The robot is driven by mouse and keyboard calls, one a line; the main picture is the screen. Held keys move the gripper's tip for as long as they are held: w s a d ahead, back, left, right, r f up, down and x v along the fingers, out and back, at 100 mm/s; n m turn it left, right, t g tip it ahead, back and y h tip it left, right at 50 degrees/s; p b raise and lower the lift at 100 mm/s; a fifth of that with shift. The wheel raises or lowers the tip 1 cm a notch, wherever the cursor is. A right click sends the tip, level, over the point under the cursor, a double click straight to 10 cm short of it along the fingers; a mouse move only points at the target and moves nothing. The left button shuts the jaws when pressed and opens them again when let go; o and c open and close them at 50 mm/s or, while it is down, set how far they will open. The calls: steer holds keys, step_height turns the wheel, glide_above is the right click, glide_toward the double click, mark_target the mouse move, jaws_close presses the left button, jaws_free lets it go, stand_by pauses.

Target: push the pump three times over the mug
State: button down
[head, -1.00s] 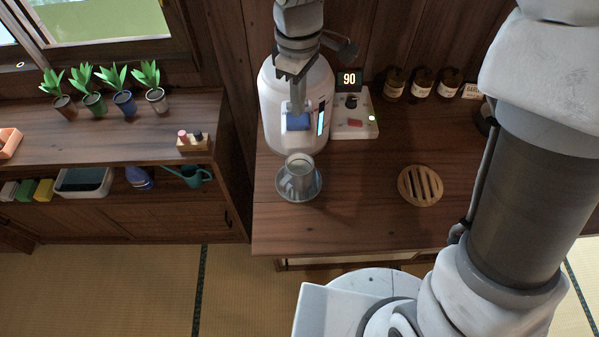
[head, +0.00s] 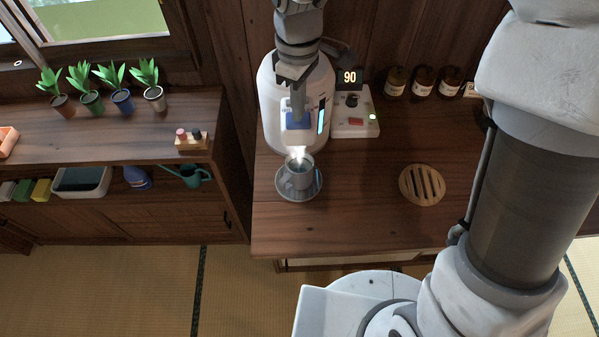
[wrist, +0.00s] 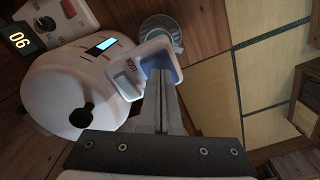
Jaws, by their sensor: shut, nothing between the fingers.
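The pump is a large white hot-water dispenser (head: 268,110) with a blue push pad (head: 287,121) on its front top. My gripper (head: 298,118) is shut and empty, pointing down with its fingertips at the blue pad, seemingly touching it. In the wrist view the shut fingers (wrist: 160,76) reach the pad in its white frame (wrist: 128,84). The grey mug (head: 297,181) stands upright on a saucer (head: 316,190) below the dispenser's front. A bright white patch, like water or steam, shows at the mug's mouth.
A control box (head: 356,122) with a display reading 90 stands right of the dispenser. Several brown jars (head: 423,82) stand at the back. A round slatted wooden trivet (head: 422,185) lies to the right. The counter between mug and trivet is clear.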

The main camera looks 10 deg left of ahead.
steer(key=shift+f, duration=0.4)
steer(key=shift+r, duration=0.15)
steer(key=shift+r+p, duration=1.1)
steer(key=shift+r, duration=0.25)
steer(key=shift+f, duration=0.3)
steer(key=shift+f+b, duration=1)
steer(key=shift+f, duration=0.15)
steer(key=shift+r+p, duration=1.1)
steer(key=shift+r, duration=0.3)
